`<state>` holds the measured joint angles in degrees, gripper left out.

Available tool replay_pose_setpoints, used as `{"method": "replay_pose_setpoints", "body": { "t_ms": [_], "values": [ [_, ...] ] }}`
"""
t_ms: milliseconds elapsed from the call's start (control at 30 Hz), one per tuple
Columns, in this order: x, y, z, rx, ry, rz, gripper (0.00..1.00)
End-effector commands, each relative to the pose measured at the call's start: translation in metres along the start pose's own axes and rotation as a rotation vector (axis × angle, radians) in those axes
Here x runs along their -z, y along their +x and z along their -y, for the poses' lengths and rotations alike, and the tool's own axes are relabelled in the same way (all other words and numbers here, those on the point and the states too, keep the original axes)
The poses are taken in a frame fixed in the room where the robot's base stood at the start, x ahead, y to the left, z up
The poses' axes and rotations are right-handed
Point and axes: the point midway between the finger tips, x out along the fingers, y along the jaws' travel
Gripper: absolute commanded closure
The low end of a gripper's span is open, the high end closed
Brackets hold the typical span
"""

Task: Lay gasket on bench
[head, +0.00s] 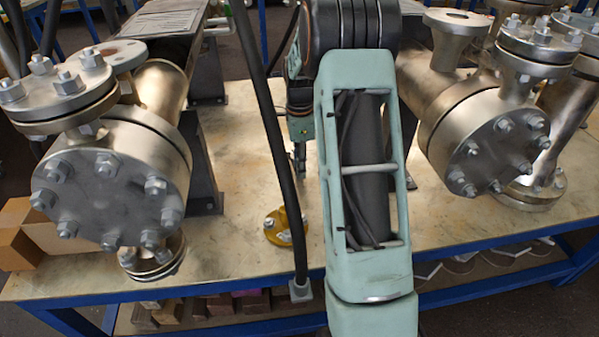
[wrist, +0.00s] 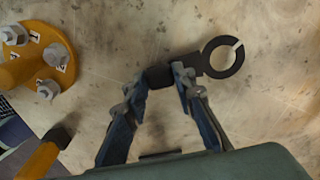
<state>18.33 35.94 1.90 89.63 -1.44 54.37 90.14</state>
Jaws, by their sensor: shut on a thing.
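The gasket (wrist: 213,60), a flat dark ring with a narrow slit and a tab, shows in the wrist view. My gripper (wrist: 172,77) is shut on its tab, and the ring sticks out to the upper right. Beneath it is the pale, stained bench (wrist: 240,120), which also shows in the head view (head: 240,150). I cannot tell whether the gasket touches the bench. In the head view my gripper (head: 300,160) is low over the middle of the bench, partly behind my arm, and I cannot make out the gasket there.
A yellow bolted flange (head: 285,225) stands on the bench near my gripper; it also shows in the wrist view (wrist: 30,62). Large metal vessels stand left (head: 110,180) and right (head: 485,140). Bare bench surrounds the gasket. Wooden blocks (head: 20,240) sit at the left edge.

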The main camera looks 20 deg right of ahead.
Motion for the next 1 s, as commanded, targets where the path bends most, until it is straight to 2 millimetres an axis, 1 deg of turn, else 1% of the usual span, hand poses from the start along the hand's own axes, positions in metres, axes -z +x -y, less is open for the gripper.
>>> {"method": "replay_pose_setpoints", "body": {
  "t_ms": [33,100,333,467,500,633,667,900,1000],
  "values": [
    [-0.0003,0.0122,-0.0006,-0.002,0.000,0.000,0.93],
    [-0.0004,0.0182,-0.0003,0.000,-0.001,0.000,0.93],
    [-0.0008,0.0178,-0.0001,0.001,-0.001,0.000,0.93],
    [-0.0009,0.0212,-0.0003,0.001,-0.001,0.000,0.93],
    [-0.0008,0.0218,-0.0004,0.001,-0.001,0.000,0.75],
    [-0.0009,0.0211,-0.0004,0.001,-0.001,0.001,0.61],
    [-0.0009,0.0211,-0.0004,0.001,-0.001,0.001,0.58],
    [-0.0009,0.0208,-0.0004,0.001,-0.001,0.001,0.58],
    [-0.0009,0.0156,-0.0001,0.002,-0.001,0.001,0.58]
  ]
}}
